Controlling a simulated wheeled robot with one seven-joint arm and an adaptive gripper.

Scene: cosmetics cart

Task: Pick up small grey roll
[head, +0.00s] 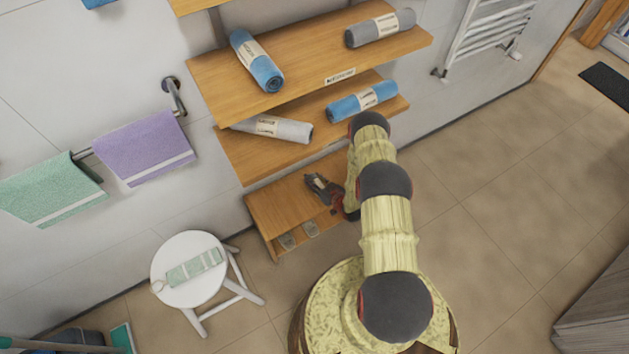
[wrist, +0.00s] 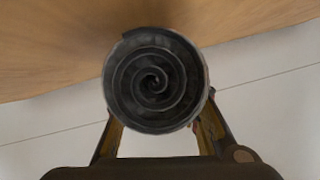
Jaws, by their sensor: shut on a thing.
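My gripper (wrist: 160,128) has its two fingers on either side of a grey roll (wrist: 155,80), seen end-on as a dark spiral in the wrist view. It is shut on this roll. In the head view my gripper (head: 324,190) is low, over the bottom wooden shelf (head: 270,205), partly behind my arm. The held roll cannot be made out clearly there. Another grey roll (head: 380,28) lies on the upper shelf at right, and a pale grey roll (head: 273,128) lies on the middle shelf.
Blue rolls lie on the upper shelf (head: 257,62) and middle shelf (head: 362,101). Two small grey items (head: 287,241) sit at the bottom shelf's front edge. A white stool (head: 185,295) holding a green item stands at left. Towels hang on the wall.

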